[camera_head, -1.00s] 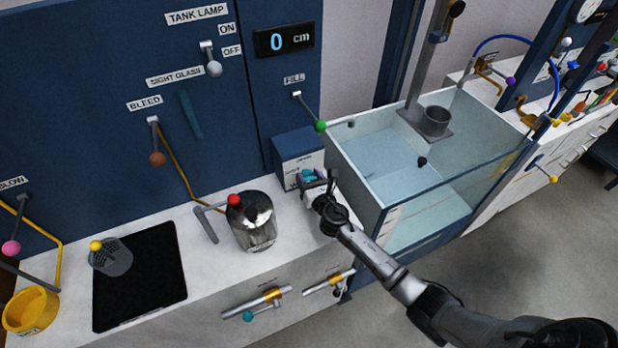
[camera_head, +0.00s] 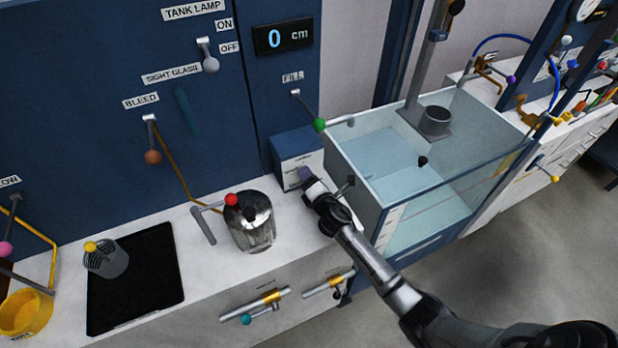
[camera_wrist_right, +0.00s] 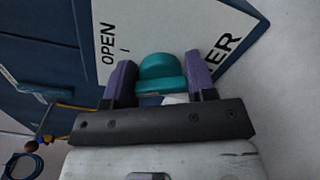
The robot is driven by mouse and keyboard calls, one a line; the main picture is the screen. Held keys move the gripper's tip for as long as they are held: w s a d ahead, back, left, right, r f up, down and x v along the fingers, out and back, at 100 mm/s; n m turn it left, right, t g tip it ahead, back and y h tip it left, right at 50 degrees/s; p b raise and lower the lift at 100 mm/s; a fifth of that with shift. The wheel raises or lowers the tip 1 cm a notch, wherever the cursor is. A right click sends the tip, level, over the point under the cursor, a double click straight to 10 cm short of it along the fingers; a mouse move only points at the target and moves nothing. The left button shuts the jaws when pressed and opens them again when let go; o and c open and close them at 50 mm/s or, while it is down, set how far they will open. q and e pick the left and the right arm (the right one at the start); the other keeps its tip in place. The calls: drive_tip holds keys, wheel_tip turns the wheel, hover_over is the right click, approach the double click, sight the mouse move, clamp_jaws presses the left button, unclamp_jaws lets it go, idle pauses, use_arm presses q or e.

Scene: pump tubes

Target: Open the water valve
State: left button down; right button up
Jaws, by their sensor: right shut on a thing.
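The water valve is a teal knob (camera_wrist_right: 160,66) on a white label plate (camera_wrist_right: 180,28) in the right wrist view. The plate reads "OPEN" on one side and has a word ending in "ER". In the head view the plate is on a blue box (camera_head: 298,148) at the back of the counter. My right gripper (camera_head: 305,174) reaches this box and hides the knob there. In the right wrist view its two purple fingers (camera_wrist_right: 159,75) are on either side of the knob, shut on it. My left gripper is not in view.
A glass tank (camera_head: 385,170) stands close to the right of my right gripper. A green-tipped fill lever (camera_head: 319,125) sticks out above the box. The display reads 0 cm.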

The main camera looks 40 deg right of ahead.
drive_tip(key=m, duration=0.4)
drive_tip(key=shift+f, duration=0.1)
drive_tip(key=shift+m, duration=0.7)
drive_tip(key=o, duration=0.9)
drive_tip(key=shift+o, duration=0.2)
